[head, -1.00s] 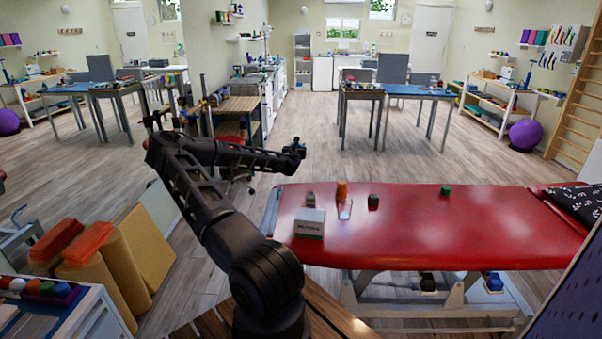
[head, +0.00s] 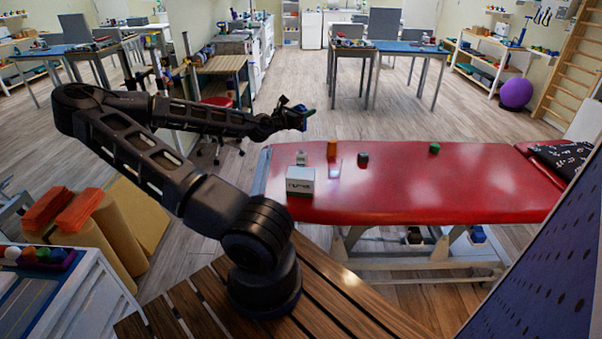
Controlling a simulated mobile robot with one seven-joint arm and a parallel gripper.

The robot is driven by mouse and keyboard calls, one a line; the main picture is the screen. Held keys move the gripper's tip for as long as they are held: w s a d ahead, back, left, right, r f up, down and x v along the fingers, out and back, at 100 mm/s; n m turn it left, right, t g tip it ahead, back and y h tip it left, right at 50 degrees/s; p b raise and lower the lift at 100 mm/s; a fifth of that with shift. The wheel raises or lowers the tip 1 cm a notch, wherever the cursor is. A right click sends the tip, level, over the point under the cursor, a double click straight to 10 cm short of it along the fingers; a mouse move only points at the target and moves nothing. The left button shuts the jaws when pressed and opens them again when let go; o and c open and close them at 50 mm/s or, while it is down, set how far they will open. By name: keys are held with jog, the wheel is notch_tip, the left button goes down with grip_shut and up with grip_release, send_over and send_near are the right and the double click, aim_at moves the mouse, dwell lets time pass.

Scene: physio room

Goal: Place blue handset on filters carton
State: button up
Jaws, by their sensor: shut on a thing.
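The filters carton (head: 300,187) is a white box with dark lettering, upright on the near left part of the red treatment table (head: 450,185). My gripper (head: 300,113) is at the end of my outstretched arm, higher in the picture than the carton and apart from it. It is shut on a small dark-blue thing, seemingly the blue handset (head: 301,121). The fingers and much of the handset are dark and hard to tell apart at this size.
Beside the carton on the table stand a small white-grey item (head: 301,158), an orange cup-like thing (head: 332,149), a dark block (head: 363,158) and a green block (head: 434,148). The table's right middle is clear. A blue perforated panel (head: 550,255) stands at the lower right.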

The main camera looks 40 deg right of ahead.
jog(key=f, duration=2)
jog(key=shift+s+a, duration=0.1)
jog(key=shift+s, duration=0.1)
jog(key=shift+f, duration=0.15)
jog(key=o, duration=1.1)
jog(key=shift+c, duration=0.2)
jog(key=shift+a, duration=0.1)
jog(key=shift+a, duration=3.6)
jog(key=shift+a, duration=0.1)
